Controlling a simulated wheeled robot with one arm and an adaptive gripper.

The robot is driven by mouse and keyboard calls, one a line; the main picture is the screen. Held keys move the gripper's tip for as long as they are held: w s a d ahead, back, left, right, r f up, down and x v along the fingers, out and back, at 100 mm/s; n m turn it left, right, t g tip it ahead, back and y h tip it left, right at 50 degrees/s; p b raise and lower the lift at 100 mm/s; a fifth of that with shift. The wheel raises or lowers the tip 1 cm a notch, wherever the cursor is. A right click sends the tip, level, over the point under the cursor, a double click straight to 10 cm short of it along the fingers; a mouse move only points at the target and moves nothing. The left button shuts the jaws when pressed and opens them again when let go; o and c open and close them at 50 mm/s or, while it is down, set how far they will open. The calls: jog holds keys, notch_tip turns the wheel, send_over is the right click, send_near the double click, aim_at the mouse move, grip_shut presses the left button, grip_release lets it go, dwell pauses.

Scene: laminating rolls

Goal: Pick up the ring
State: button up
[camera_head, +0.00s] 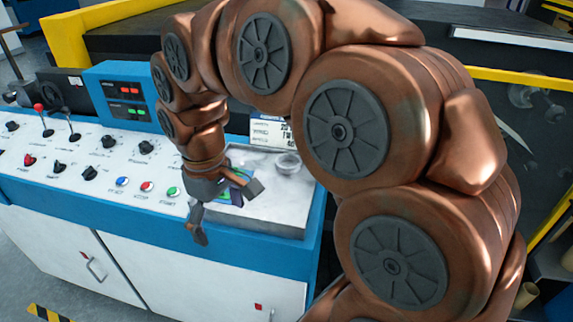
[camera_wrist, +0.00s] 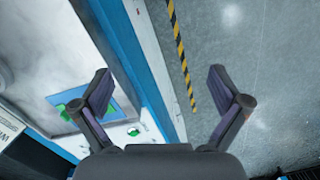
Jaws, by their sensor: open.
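A small pale grey round item (camera_head: 288,163), which may be the ring, lies on the light worktop (camera_head: 275,210) at the right end of the console. It is too small to tell whether its middle is open. My gripper (camera_head: 226,212) is open and empty, to the left of and nearer than the round item, by the console's front edge. In the wrist view the spread fingers (camera_wrist: 159,80) have the blue console edge and floor behind them. A blue and green printed sheet (camera_wrist: 98,100) lies left of them, partly behind the left finger.
The white control panel (camera_head: 100,165) left of the worktop carries knobs, levers and coloured buttons. A blue display box (camera_head: 120,95) and a small sign (camera_head: 278,132) stand behind. Yellow-framed machinery (camera_head: 500,78) is at the back. Floor (camera_wrist: 250,90) lies beyond the console edge.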

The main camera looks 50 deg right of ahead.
jog(key=w+d+r+b, duration=0.1)
jog(key=w+d, duration=0.3)
jog(key=d, duration=0.2)
jog(key=w+d+r, duration=0.2)
jog(key=w+d, duration=0.2)
jog(key=d, duration=0.2)
send_over(288, 166)
jog(key=f, duration=0.1)
jog(key=shift+m+t, duration=0.4)
jog(key=shift+s+f+p, duration=0.15)
jog(key=shift+f+p, duration=0.4)
jog(key=shift+f, duration=3.2)
jog(key=c, duration=1.2)
jog(key=shift+r, duration=0.1)
